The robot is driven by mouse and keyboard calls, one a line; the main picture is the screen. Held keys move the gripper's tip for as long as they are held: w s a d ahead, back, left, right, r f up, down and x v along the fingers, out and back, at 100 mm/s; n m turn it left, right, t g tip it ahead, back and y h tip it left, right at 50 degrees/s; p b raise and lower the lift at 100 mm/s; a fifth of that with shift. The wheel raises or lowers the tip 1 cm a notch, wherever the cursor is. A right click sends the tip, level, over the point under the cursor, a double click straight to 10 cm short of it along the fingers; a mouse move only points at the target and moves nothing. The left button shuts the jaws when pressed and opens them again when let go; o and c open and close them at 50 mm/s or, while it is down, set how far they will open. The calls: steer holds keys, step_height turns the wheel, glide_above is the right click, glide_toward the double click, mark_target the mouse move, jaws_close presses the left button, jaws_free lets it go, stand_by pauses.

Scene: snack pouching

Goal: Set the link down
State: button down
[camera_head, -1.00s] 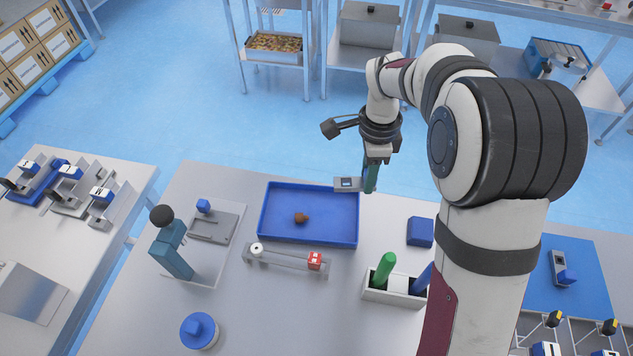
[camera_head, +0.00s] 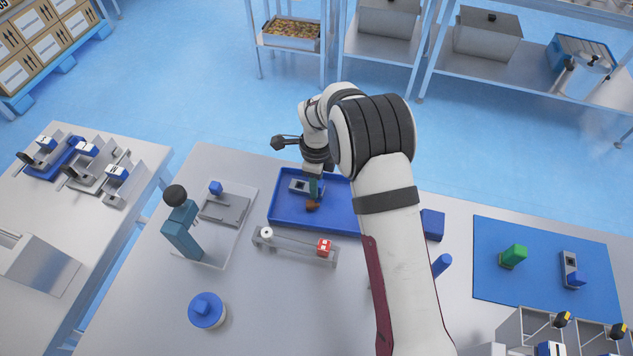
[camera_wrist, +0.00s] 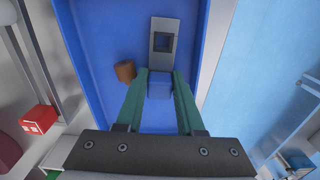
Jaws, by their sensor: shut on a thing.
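My gripper (camera_wrist: 160,88) is shut on the blue block end of a grey tool (camera_wrist: 163,44) with a dark square window. In the head view the grey tool (camera_head: 299,187) is over the blue tray (camera_head: 285,222), inside its rim. I cannot tell whether it touches the tray floor. A short brown piece, perhaps the link, (camera_head: 312,206) lies in the tray, apart from the jaws. In the wrist view the brown piece (camera_wrist: 125,71) is left of the green fingers. My gripper (camera_head: 313,185) points down over the tray.
A rail (camera_head: 293,247) with a white ring and a red block stands in front of the tray. A teal press (camera_head: 181,235) stands at left. My arm hides the right of the tray. A blue mat (camera_head: 500,285) at right bears a green block and a similar grey tool.

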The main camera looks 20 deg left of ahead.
steer(key=shift+f, duration=0.15)
steer(key=c, duration=0.8)
jaws_free()
step_height(320, 180, up, 13)
steer(key=s+d+r+n, duration=0.4)
steer(key=s+d+r, duration=0.4)
steer(key=d, duration=0.3)
steer(key=s+d+n, duration=0.2)
steer(key=s, duration=0.5)
steer(key=s+d+n+y, duration=0.1)
steer(key=s+d+n, duration=0.2)
steer(key=s, duration=0.4)
steer(key=s+d+n, duration=0.3)
steer(key=s, duration=0.4)
steer(key=shift+d+f+y, duration=0.1)
steer(key=shift+y, duration=0.3)
